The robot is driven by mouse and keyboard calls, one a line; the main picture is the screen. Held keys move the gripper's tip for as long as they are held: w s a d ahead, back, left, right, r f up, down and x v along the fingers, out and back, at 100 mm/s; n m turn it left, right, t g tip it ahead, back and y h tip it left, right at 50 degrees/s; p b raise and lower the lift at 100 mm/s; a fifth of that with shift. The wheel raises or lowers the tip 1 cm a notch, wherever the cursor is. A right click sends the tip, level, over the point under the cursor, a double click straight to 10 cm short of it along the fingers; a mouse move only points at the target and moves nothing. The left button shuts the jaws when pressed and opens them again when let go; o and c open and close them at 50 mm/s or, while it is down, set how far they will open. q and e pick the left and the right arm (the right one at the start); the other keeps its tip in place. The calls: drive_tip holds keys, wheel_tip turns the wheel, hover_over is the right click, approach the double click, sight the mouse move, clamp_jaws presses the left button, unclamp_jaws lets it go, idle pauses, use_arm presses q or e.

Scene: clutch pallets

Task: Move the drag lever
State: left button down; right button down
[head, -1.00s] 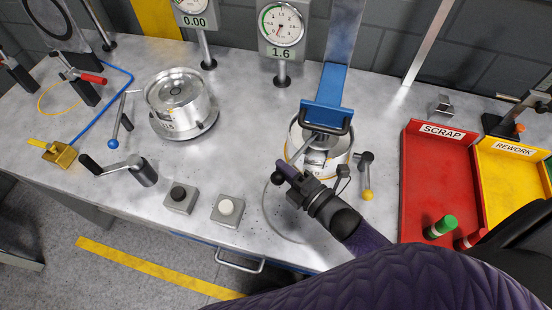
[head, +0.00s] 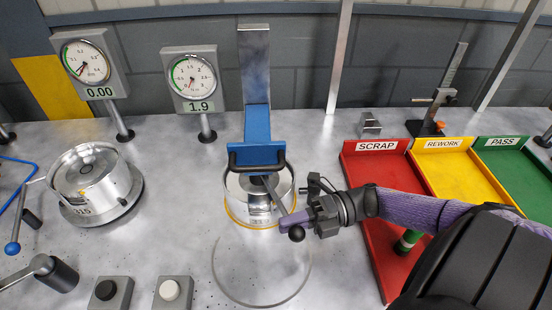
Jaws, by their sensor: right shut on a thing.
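The drag lever (head: 279,202) is a thin grey bar with a black ball end, running from the top of the silver drum (head: 237,194) on the right down to the lower right. My right gripper (head: 292,222) is shut on the lever near its black ball, in front of the drum and to its right. Its fingers hide part of the bar. The gauge (head: 191,78) behind the drum reads 1.9. A blue clamp head (head: 255,153) with a black handle sits above the drum. My left gripper is not in view.
Black (head: 105,290) and white (head: 169,290) buttons lie in front. The red scrap tray (head: 385,262), yellow rework tray and green pass tray are at right.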

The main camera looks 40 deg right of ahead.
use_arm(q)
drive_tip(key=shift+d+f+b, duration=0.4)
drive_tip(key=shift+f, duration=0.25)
use_arm(e)
drive_tip(key=shift+s+d+f+n+g, duration=0.3)
drive_tip(key=shift+d+n+g, duration=0.15)
drive_tip(key=shift+g, duration=0.15)
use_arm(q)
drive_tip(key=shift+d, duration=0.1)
use_arm(e)
drive_tip(key=c, duration=0.7)
unclamp_jaws()
drive_tip(key=shift+d, duration=0.15)
drive_tip(key=shift+c, duration=0.2)
drive_tip(key=shift+o, duration=0.4)
drive_tip(key=shift+s+r, duration=0.1)
drive_tip(key=shift+s, duration=0.05)
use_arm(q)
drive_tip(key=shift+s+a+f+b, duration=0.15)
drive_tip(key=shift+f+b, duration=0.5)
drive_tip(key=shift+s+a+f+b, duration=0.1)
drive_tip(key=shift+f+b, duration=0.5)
use_arm(e)
drive_tip(key=v, duration=1)
drive_tip(key=shift+s, duration=0.1)
